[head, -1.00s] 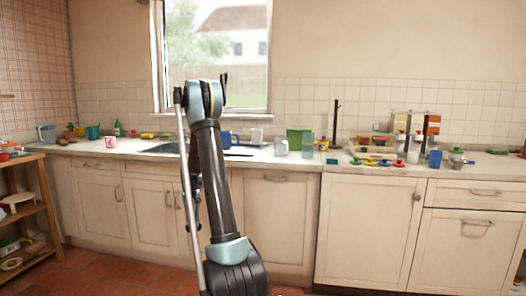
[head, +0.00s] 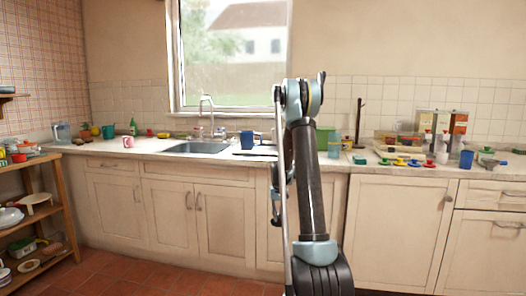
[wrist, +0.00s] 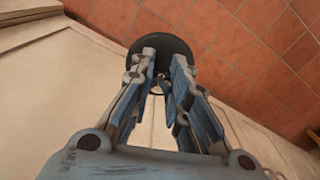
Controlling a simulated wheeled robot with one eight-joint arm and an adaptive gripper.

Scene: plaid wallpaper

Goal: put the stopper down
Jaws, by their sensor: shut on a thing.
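The stopper (wrist: 176,48) is a dark round disc at the tips of my gripper in the wrist view. My gripper (wrist: 160,80) is shut on it, with the two blue-grey fingers on either side of its middle. The disc hangs over the reddish tile floor and the pale cabinet fronts, clear of any surface. In the head view my gripper (head: 277,210) shows only in part beside my arm, in front of the cabinets and below the counter edge. The stopper cannot be made out there.
A long counter (head: 160,155) runs along the wall, with a sink (head: 198,148) left of my arm. Several small coloured things crowd the right part. A wooden shelf (head: 62,190) stands at the left. The floor (head: 130,275) is clear.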

